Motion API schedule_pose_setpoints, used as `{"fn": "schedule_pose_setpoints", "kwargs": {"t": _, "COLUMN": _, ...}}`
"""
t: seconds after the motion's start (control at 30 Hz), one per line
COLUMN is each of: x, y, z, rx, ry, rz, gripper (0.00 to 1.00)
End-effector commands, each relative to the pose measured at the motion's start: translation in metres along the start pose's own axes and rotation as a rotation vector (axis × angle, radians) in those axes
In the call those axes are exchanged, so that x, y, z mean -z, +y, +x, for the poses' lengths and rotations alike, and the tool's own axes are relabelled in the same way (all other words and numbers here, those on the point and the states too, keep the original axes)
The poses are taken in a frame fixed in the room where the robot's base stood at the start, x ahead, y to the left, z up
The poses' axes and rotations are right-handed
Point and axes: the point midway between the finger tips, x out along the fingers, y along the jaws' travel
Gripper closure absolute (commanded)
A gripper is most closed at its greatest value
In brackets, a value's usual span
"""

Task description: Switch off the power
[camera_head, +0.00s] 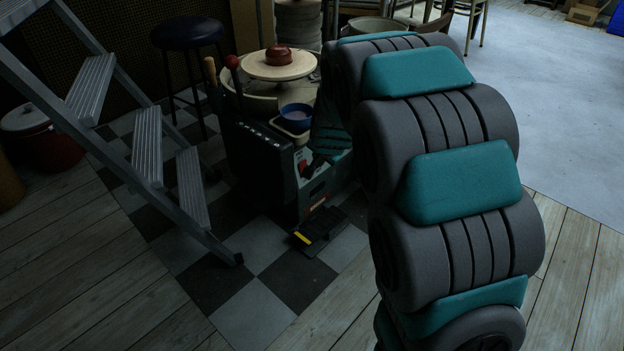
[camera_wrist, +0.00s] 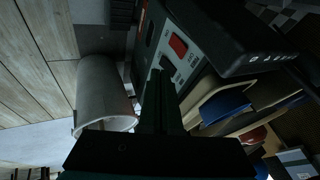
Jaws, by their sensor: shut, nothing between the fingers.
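The pottery wheel (camera_head: 258,160) stands on the checkered floor in the head view. Its grey control panel (camera_wrist: 190,72) fills the upper middle of the wrist view and carries a red rocker switch (camera_wrist: 178,45). Small labels beside the switch are too small to read for sure. My gripper (camera_wrist: 160,76) is shut and empty, its fingertips pointing at the panel just below the switch in the picture. I cannot tell whether the tips touch the panel. In the head view my gripper (camera_head: 309,167) is small and dark against the panel, partly hidden by my arm.
A red pot (camera_head: 279,54) sits on the wheel's round top, and a blue bowl (camera_head: 296,115) stands on a side tray. A foot pedal (camera_head: 320,231) lies on the floor. A stepladder (camera_head: 148,146) and a stool (camera_head: 187,34) stand at left. Floor lies open in front.

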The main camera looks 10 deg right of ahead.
Motion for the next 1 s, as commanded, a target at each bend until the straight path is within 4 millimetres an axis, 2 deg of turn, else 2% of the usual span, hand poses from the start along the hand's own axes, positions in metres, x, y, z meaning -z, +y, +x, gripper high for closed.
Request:
{"fn": "schedule_pose_setpoints", "kwargs": {"t": 0.1, "x": 0.004, "y": -0.002, "z": 0.010, "rx": 0.008, "ry": 0.015, "rz": 0.017, "gripper": 1.00}}
{"fn": "schedule_pose_setpoints", "kwargs": {"t": 0.57, "x": 0.004, "y": -0.002, "z": 0.014, "rx": 0.008, "ry": 0.016, "rz": 0.020, "gripper": 1.00}}
{"fn": "schedule_pose_setpoints", "kwargs": {"t": 0.77, "x": 0.002, "y": 0.000, "z": 0.036, "rx": 0.005, "ry": 0.012, "rz": 0.020, "gripper": 1.00}}
{"fn": "schedule_pose_setpoints", "kwargs": {"t": 1.0, "x": 0.004, "y": -0.001, "z": 0.074, "rx": 0.006, "ry": 0.013, "rz": 0.019, "gripper": 1.00}}
